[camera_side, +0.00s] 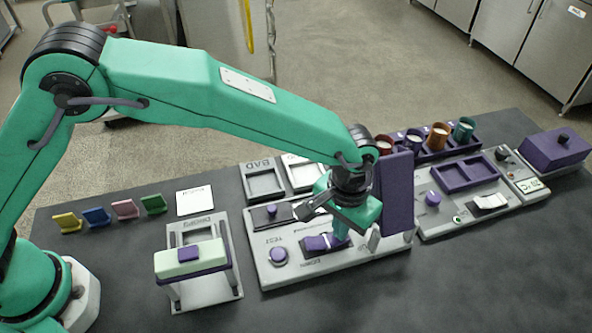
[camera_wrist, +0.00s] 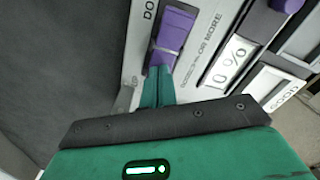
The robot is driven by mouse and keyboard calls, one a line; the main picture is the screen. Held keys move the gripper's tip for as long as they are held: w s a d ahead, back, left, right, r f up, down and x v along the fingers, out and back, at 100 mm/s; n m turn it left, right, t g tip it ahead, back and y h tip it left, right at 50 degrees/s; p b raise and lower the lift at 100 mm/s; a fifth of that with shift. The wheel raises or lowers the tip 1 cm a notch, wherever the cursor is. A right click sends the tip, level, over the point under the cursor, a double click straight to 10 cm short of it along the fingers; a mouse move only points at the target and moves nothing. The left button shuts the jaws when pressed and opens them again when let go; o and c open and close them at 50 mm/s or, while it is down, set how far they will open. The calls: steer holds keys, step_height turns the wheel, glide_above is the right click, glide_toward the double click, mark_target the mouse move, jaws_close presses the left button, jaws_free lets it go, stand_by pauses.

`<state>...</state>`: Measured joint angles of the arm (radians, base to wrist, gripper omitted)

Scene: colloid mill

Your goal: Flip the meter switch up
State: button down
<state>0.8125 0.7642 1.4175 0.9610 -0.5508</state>
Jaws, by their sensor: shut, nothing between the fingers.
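The purple rocker switch (camera_side: 318,243) sits in a dark slot on the grey panel (camera_side: 385,258) in the middle of the table. In the wrist view the switch (camera_wrist: 173,35) is at the top centre, with part of a "DO..." label beside it. My gripper (camera_side: 341,236) is at the right end of the switch in the side view. In the wrist view my shut green fingers (camera_wrist: 158,80) point at the switch's near end, touching it or very close. They hold nothing and hide part of that end. I cannot tell which way the switch is tipped.
On the same panel are a round purple TEST button (camera_side: 278,255) and a slider with a purple knob (camera_side: 271,210). A stand with a pale green top (camera_side: 190,258) is at left. Another control panel (camera_side: 470,230) is at right.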

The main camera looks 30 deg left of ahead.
stand_by(0.3)
step_height(320, 180, up, 7)
stand_by(1.1)
steer(key=a+r+t, duration=0.1)
steer(key=a+r, duration=0.4)
steer(key=a, duration=0.3)
steer(key=s+a+r+n+t+h, duration=0.1)
steer(key=a+r, duration=0.3)
steer(key=a, duration=0.4)
steer(key=a+r+t, duration=0.1)
steer(key=a+r, duration=0.4)
steer(key=a, duration=0.3)
steer(key=s+a+n+t+y, duration=0.1)
steer(key=s+a+n+t, duration=0.1)
steer(key=s+a, duration=1.2)
steer(key=shift+s+a+f+t, duration=0.2)
steer(key=shift+s+a+t, duration=0.1)
steer(key=shift+a, duration=0.7)
